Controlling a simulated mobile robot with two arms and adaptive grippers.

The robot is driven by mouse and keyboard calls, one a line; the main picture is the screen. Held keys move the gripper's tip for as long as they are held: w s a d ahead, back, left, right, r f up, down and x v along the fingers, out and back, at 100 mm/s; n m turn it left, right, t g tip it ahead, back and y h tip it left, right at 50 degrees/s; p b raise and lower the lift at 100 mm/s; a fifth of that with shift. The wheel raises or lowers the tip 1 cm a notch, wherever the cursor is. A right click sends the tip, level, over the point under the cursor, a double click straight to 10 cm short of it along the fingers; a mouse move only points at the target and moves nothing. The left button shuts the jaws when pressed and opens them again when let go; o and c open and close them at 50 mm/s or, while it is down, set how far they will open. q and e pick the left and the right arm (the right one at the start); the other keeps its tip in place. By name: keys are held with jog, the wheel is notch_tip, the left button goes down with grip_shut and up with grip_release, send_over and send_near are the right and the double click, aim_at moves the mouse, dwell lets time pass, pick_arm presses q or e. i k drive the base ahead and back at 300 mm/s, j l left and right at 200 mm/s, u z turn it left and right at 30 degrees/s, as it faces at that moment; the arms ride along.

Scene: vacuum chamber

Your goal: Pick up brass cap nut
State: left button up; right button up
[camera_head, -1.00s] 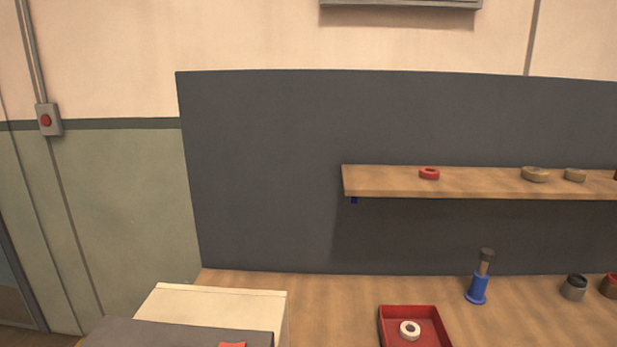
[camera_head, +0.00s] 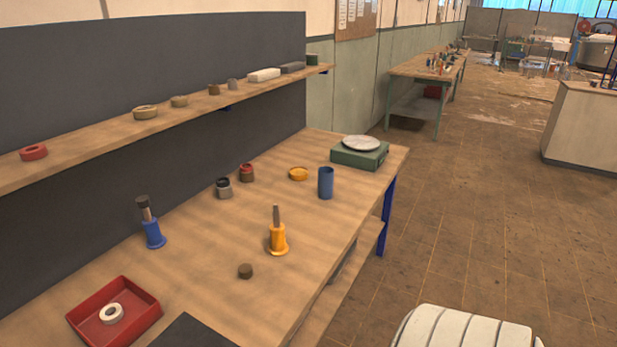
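No part is clearly recognisable as the brass cap nut. On the wooden shelf (camera_head: 105,143) lie two brownish-gold round parts, a wider ring-like one (camera_head: 145,112) and a smaller one (camera_head: 179,101). On the workbench (camera_head: 200,275) a small dark brown round piece (camera_head: 245,271) lies in front of an orange holder (camera_head: 277,238) with a rod upright in it. A flat yellow-orange ring (camera_head: 298,173) lies farther back.
A red tray (camera_head: 78,319) holds a white ring (camera_head: 111,314). Also on the bench are a blue holder (camera_head: 153,236), two small pots (camera_head: 223,189) (camera_head: 247,173), a blue cup (camera_head: 326,184) and a green scale (camera_head: 358,155). The floor (camera_head: 475,220) to the right is open.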

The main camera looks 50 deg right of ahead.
aim_at(246, 271)
jog(key=z, duration=1.5)
